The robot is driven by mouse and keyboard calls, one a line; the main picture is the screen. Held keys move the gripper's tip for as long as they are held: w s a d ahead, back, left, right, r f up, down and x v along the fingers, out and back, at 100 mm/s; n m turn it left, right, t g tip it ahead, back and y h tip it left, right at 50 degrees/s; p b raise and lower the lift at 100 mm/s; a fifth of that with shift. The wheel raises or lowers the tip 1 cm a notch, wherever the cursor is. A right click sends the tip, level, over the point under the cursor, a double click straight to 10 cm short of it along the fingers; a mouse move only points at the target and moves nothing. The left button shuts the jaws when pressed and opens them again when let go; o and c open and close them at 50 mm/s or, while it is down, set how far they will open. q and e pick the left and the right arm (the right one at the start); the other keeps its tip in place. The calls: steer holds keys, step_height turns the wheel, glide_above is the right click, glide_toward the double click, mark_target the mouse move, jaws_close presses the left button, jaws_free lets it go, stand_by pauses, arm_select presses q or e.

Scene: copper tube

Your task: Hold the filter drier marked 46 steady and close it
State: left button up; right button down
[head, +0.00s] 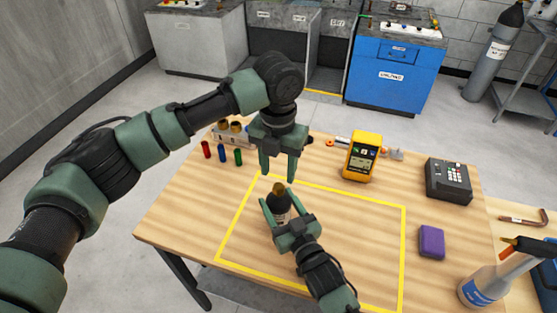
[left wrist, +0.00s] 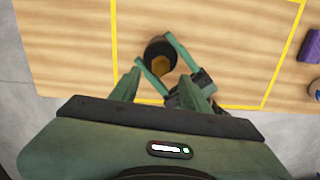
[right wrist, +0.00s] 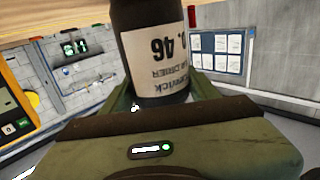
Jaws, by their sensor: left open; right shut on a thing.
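The filter drier (head: 281,210) is a dark upright cylinder with a pale label and a brass-coloured top (head: 278,188). It stands inside the yellow outline on the table. The right wrist view shows its label (right wrist: 160,52) with "46", upside down. My right gripper (head: 283,206) is shut around the drier's body. My left gripper (head: 278,176) is open and empty, pointing down above and slightly behind the drier. The left wrist view looks down on the hexagonal brass top (left wrist: 161,65), ahead of the left fingers. I cannot tell how tightly the top sits.
Red (head: 206,149), blue (head: 221,153) and green (head: 238,157) small cylinders stand at the back left, before a rack with brass caps.

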arm_select(q)
steer(key=n, duration=0.7)
steer(key=shift+r, duration=0.25)
steer(key=n, duration=0.6)
steer(key=shift+r+n, duration=0.2)
steer(key=shift+n, duration=0.2)
steer(key=n, duration=0.6)
steer(key=shift+r+n, duration=0.2)
steer(key=shift+n, duration=0.2)
steer(key=n, duration=0.6)
steer(key=shift+r+n, duration=0.2)
steer(key=shift+n, duration=0.1)
steer(key=n, duration=0.4)
steer(key=shift+r, duration=0.15)
steer(key=n, duration=0.5)
steer(key=shift+r, duration=0.1)
steer(key=n, duration=0.4)
steer(key=shift+r, duration=0.15)
steer(key=n, duration=0.5)
steer(key=shift+r+n, duration=0.15)
steer(key=shift+n, duration=0.25)
